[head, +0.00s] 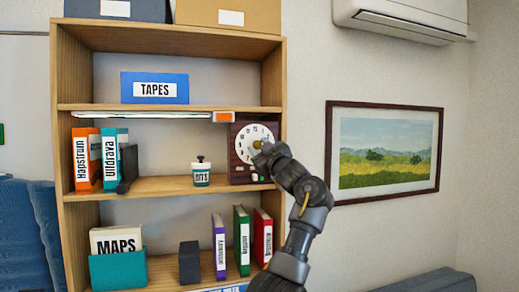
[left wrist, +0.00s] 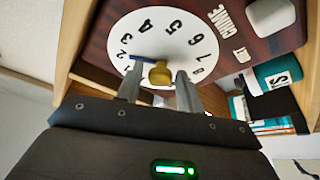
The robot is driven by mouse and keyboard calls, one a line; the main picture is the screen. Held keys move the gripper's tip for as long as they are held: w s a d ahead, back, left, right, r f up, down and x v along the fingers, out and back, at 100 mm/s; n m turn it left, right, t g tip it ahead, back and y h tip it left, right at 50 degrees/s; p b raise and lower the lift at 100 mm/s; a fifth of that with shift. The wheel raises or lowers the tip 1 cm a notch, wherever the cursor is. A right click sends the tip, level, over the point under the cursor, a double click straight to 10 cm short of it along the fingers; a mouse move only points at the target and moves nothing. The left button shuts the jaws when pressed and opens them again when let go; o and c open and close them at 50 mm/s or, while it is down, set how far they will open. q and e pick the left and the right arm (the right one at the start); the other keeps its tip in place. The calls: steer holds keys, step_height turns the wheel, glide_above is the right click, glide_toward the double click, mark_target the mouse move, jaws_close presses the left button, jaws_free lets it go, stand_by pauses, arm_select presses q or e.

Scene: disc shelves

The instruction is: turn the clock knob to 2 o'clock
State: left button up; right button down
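The clock is a dark brown box (head: 239,173) with a white numbered dial (head: 244,133) at the right end of the middle shelf. Its brass knob (head: 257,144) is at the dial's centre. My right gripper is out of view.
A lamp strip with an orange end (head: 222,117) runs under the shelf above. Books (head: 241,240) stand below. A framed picture (head: 385,150) hangs on the wall to the right.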

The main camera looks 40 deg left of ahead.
arm_select(q)
steer(key=shift+o, duration=0.9)
steer(key=b+v, duration=0.6)
steer(key=v, duration=0.4)
steer(key=shift+d, duration=0.35)
steer(key=shift+s+f, duration=0.1)
steer(key=shift+f, duration=0.05)
